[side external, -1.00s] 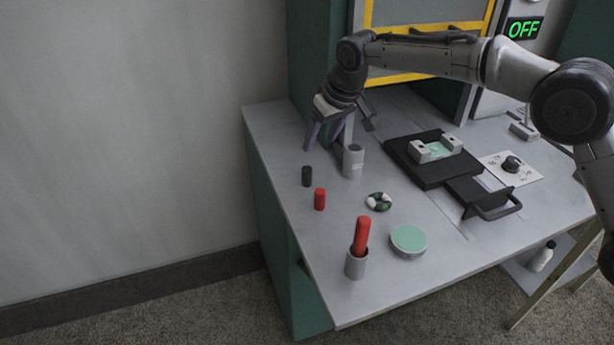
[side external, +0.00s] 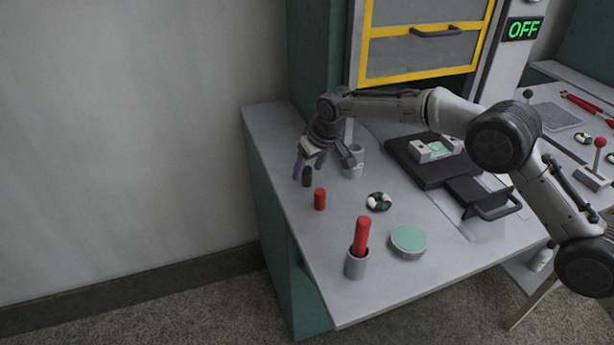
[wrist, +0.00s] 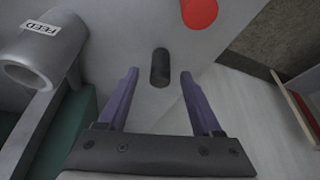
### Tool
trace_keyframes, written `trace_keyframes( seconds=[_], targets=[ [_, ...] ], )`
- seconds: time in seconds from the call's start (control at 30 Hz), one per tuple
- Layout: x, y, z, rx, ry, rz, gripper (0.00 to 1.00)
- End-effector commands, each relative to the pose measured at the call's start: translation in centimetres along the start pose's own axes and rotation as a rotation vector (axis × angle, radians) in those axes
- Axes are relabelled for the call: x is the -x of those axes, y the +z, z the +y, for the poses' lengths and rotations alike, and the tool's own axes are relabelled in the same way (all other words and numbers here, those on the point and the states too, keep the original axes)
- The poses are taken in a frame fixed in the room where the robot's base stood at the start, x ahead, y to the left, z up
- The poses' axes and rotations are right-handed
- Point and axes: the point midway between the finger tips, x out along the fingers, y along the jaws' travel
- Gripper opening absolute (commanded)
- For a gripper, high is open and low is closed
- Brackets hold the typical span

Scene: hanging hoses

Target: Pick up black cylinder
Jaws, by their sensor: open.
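The black cylinder (side external: 307,178) stands on the grey table near its left edge, just below my gripper (side external: 308,167). In the wrist view the black cylinder (wrist: 160,68) lies ahead of and between the two purple fingers of my gripper (wrist: 159,78). The fingers are apart with nothing held. In the side view the fingers are beside the cylinder and partly overlap it; whether they touch it cannot be told.
A red cylinder (side external: 320,199) stands close to the black one. A grey holder labelled FEED (wrist: 38,52) is at the left in the wrist view. A grey cup (side external: 356,265) holds a red cylinder. A green-topped round dish (side external: 408,240) and a ring (side external: 379,202) sit to the right.

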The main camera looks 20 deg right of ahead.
Motion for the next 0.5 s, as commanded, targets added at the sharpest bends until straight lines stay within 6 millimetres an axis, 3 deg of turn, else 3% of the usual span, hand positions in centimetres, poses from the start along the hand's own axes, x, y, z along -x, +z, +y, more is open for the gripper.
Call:
trace_keyframes(
  seconds=[0.23, 0.5],
  targets=[
    [-0.11, -0.05, 0.01, 0.0, 0.0, 0.001, 0.67],
    [-0.09, -0.04, 0.01, 0.0, 0.0, 0.001, 0.18]
  ],
)
